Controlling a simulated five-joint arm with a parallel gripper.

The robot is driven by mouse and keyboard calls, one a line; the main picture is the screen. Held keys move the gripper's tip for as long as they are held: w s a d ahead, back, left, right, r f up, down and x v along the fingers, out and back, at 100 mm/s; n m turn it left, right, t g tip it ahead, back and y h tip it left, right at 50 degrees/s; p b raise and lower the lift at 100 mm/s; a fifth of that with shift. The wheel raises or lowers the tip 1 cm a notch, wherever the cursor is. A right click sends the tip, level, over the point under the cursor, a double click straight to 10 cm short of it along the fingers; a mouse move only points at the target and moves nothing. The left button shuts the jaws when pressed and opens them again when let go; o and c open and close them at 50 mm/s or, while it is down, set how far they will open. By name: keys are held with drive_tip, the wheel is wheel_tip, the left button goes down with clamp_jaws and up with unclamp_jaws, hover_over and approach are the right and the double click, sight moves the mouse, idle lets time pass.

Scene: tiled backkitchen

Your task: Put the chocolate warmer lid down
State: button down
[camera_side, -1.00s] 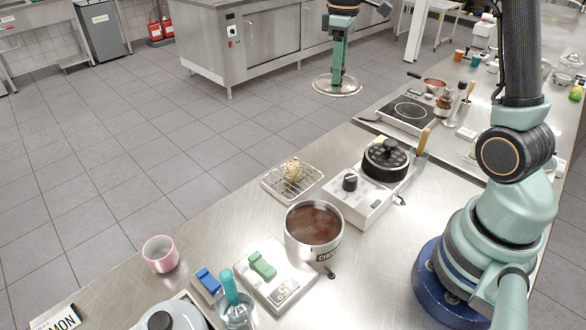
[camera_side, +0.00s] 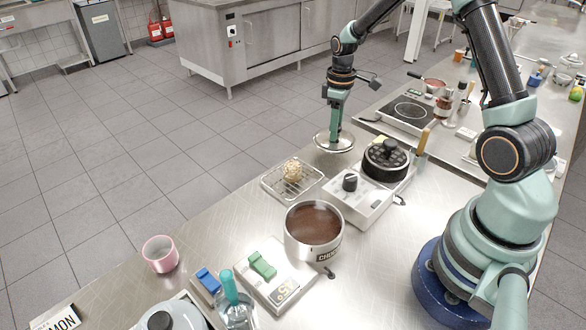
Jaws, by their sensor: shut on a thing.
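My gripper (camera_side: 336,130) points down and is shut on the round metal lid (camera_side: 325,145), which it holds level. The lid shows in the air near the counter's far edge, above and right of the wire rack in the picture. The part of the lid under my fingers is hidden. The steel pot of chocolate (camera_side: 303,247), with dark lettering on its front, stands uncovered in the middle of the counter. A white unit (camera_side: 358,205) with a black knob stands behind it and carries a dark round vessel (camera_side: 386,165).
A wire rack (camera_side: 274,192) holds a round golden item (camera_side: 292,170). A scale (camera_side: 287,290) with a green block stands in front of the pot, a pink cup (camera_side: 160,254) at the left edge. A hot plate (camera_side: 405,116) is farther back. Bare counter (camera_side: 215,225) lies left of the pot.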

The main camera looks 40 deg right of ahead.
drive_tip(key=shift+f, duration=2.1)
drive_tip(key=shift+c, duration=2.3)
unclamp_jaws()
drive_tip(key=shift+f, duration=0.15)
